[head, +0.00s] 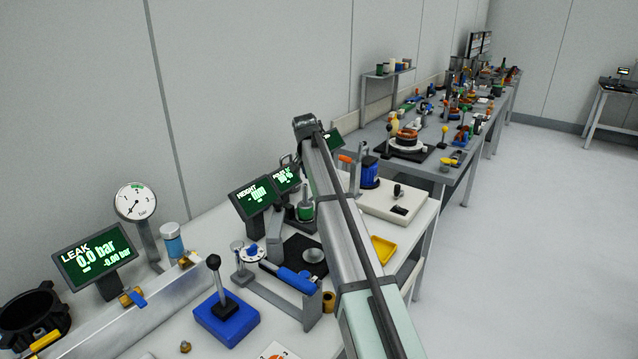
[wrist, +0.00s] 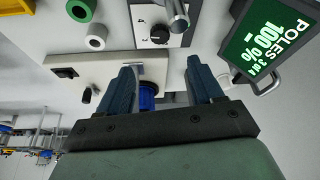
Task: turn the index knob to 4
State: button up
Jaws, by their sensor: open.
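A dark green display (wrist: 265,40) to the right reads POLES with a 3 and 100 %. In the head view my arm hides the gripper and the knob.
A metal post (wrist: 175,12) stands close beside the knob. A blue cylinder (wrist: 148,96) shows between my fingers.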

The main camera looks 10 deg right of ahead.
jog(key=shift+s+a+r, duration=0.15)
jog(key=shift+s+r, duration=0.05)
jog(key=shift+r, duration=0.3)
jog(key=w+d+n+g+y, duration=0.1)
jog(key=w+d+n+g, duration=0.15)
jog(key=n, duration=0.45)
jog(key=w+d+n+g+y, duration=0.1)
jog(key=w+n, duration=0.2)
jog(key=n, duration=0.4)
jog(key=f, duration=1.3)
jog(key=shift+a, duration=0.2)
jog(key=shift+c, duration=0.2)
